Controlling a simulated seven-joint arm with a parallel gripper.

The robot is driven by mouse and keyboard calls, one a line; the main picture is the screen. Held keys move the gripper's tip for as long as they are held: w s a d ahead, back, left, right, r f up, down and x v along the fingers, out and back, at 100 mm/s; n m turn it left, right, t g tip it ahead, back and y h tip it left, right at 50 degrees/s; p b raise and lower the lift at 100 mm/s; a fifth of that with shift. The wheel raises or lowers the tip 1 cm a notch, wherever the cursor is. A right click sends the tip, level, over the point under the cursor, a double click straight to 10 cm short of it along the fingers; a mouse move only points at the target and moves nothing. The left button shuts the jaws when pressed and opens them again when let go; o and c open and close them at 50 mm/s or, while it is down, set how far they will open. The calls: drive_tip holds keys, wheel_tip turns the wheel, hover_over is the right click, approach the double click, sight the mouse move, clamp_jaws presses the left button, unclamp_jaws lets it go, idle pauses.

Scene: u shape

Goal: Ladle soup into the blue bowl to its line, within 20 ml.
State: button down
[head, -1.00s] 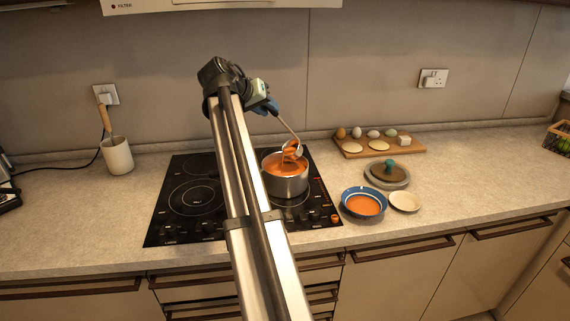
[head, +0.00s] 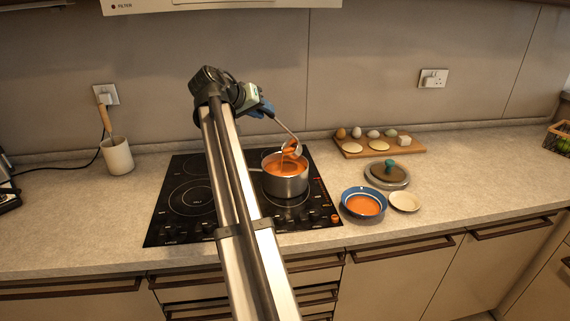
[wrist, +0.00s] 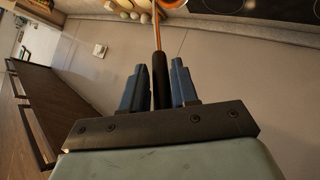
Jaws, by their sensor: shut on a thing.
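My gripper (head: 264,109) is above and behind the pot, shut on the ladle's handle. In the wrist view, the blue fingers of my gripper (wrist: 158,85) stand on both sides of the dark handle of the ladle (wrist: 159,70). The ladle (head: 291,146) hangs down to the right, its bowl at the pot's upper rim with orange soup on it. The steel pot (head: 286,186) on the hob holds orange soup (head: 279,165). The blue bowl (head: 349,206) stands on the counter to the right and has orange soup in it; its line cannot be made out clearly.
A small cream dish (head: 405,201) touches or nearly touches the blue bowl. A wooden board (head: 404,147) with eggs and other items is at the back. A utensil crock (head: 117,155) stands at left.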

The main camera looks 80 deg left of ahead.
drive_tip(key=shift+s+d+f+t, duration=0.15)
drive_tip(key=shift+s+d+t, duration=0.05)
drive_tip(key=shift+s, duration=0.2)
drive_tip(key=shift+s+d+f+t, duration=0.15)
drive_tip(key=shift+s+t, duration=0.05)
drive_tip(key=shift+s, duration=0.2)
idle(0.4)
drive_tip(key=shift+s+d+f+n+t+y+b, duration=0.15)
drive_tip(key=shift+s+d+f+t+y+b, duration=0.2)
drive_tip(key=shift+s, duration=0.3)
drive_tip(key=shift+s+d+f+n+t+y+b, duration=0.15)
drive_tip(key=shift+s+f+t+y+b, duration=0.15)
drive_tip(key=shift+s+f+t, duration=0.25)
idle(1.1)
drive_tip(key=shift+s+d+f+t+y+b, duration=0.3)
drive_tip(key=shift+s+f+t+b, duration=0.15)
drive_tip(key=shift+s+f+b, duration=0.15)
drive_tip(key=shift+s+d+f+t+y+b, duration=0.25)
drive_tip(key=shift+s+f+t+b, duration=0.2)
drive_tip(key=shift+s+f+b, duration=0.15)
idle(1.2)
drive_tip(key=shift+s+d+f+n+t+y+b, duration=0.2)
drive_tip(key=shift+s+f+t+b, duration=0.2)
drive_tip(key=shift+f+b, duration=0.2)
drive_tip(key=shift+s+d+f+n+t+y+b, duration=0.1)
drive_tip(key=shift+s+f+n+t+y+b, duration=0.1)
drive_tip(key=shift+s+f+t+b, duration=0.3)
idle(1.0)
